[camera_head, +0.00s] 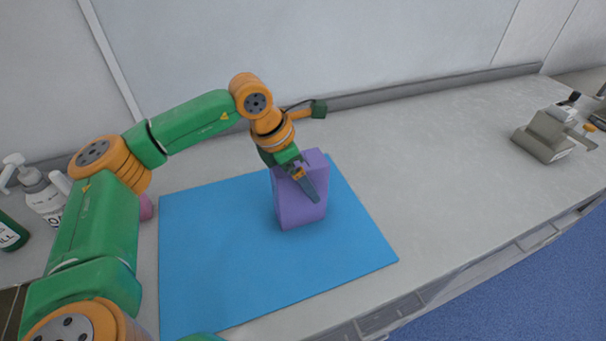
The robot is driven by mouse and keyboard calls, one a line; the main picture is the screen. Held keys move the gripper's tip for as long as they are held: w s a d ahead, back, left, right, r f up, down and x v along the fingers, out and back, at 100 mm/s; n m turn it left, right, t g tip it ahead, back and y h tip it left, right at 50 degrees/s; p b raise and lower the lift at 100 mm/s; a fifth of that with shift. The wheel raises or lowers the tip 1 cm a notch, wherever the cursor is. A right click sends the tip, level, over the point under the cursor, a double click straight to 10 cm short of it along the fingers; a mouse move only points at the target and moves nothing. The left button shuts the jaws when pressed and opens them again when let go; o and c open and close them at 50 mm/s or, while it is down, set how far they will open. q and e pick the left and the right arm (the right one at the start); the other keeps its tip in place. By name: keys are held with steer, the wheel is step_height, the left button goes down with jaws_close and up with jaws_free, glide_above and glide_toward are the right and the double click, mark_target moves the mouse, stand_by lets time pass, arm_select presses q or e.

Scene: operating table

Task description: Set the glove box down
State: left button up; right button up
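The purple glove box (299,207) is upright over the blue mat (200,260), towards its right side. I cannot tell for sure whether its base touches the mat. My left gripper (309,187) reaches down to the box from above and behind. One finger lies along the front face of the box and the other is hidden, with the box between them. My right gripper is not in view.
White pump bottles (42,194) and a green bottle (10,232) stand at the far left, partly behind my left arm. A pink item (146,207) shows beside the arm. A grey device (545,135) stands at the right. The counter (430,150) between is clear.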

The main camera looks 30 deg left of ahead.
arm_select(q)
steer(key=v, duration=1.2)
steer(key=shift+r+b, duration=0.2)
steer(key=shift+b, duration=0.2)
steer(key=shift+f, duration=0.1)
